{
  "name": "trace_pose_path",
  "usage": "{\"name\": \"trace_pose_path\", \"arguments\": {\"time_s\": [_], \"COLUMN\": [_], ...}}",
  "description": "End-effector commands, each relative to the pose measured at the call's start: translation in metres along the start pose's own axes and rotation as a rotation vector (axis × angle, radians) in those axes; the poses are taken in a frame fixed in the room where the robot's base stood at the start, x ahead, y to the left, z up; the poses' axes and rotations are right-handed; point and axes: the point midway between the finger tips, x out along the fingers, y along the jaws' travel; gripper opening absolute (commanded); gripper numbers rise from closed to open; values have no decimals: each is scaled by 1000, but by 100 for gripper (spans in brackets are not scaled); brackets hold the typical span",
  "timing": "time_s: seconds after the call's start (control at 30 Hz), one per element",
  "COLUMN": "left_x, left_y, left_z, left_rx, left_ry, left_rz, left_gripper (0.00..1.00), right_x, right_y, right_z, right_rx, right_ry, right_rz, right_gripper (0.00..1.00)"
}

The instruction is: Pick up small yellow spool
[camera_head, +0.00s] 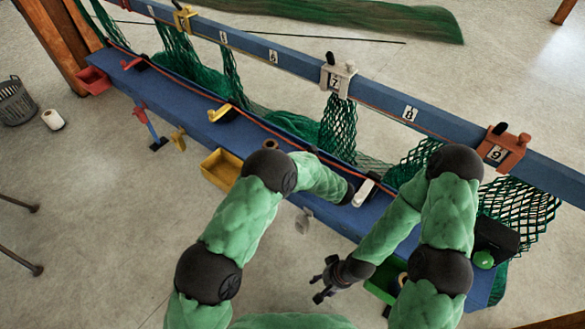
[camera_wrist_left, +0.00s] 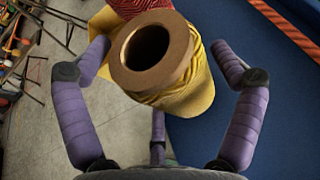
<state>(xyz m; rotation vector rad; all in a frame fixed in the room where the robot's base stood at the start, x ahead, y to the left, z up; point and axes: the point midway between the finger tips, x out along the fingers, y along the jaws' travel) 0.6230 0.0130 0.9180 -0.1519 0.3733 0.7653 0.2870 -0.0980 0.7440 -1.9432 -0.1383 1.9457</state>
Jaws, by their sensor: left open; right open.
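The small yellow spool (camera_wrist_left: 187,92) shows large in the left wrist view, with its brown hollow core tilted toward the camera. My left gripper (camera_wrist_left: 165,66) is open, with one purple finger on each side of the spool. The left finger's tip is close beside the core; I cannot tell whether it touches. In the head view my left gripper is not visible, and I cannot make out the yellow spool there. A red wound thing (camera_wrist_left: 82,18) lies just behind the spool. My right gripper (camera_head: 318,281) is open and empty, above the floor in front of the bench.
A long blue bench (camera_head: 190,117) runs diagonally, with green nets and a numbered rail (camera_head: 300,66) behind it. A yellow bin (camera_head: 221,169) and a red bin (camera_head: 94,81) hang on its front edge. A black case (camera_head: 497,237) is at right. Front floor is mostly clear.

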Motion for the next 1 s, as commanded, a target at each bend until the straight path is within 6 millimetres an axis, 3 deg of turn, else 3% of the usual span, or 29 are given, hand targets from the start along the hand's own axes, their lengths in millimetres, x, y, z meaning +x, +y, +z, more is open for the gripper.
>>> {"name": "trace_pose_path", "arguments": {"time_s": [0.1,0.27,0.3,0.67,1.0], "left_x": [-1,-1,-1,-4,-40], "left_y": [0,0,0,0,4], "left_z": [0,0,0,6,57], "left_rx": [0,0,0,-2,-6], "left_ry": [0,0,0,-1,-1], "left_rz": [-1,-1,-1,0,8], "left_gripper": [93,48,44,43,43], "right_x": [0,0,0,-4,-35], "right_y": [0,0,0,-1,-12], "right_z": [0,0,0,0,1], "right_rx": [0,0,0,0,0], "right_ry": [0,0,0,0,0], "right_rz": [0,0,0,0,0], "right_gripper": [51,51,51,51,51]}}
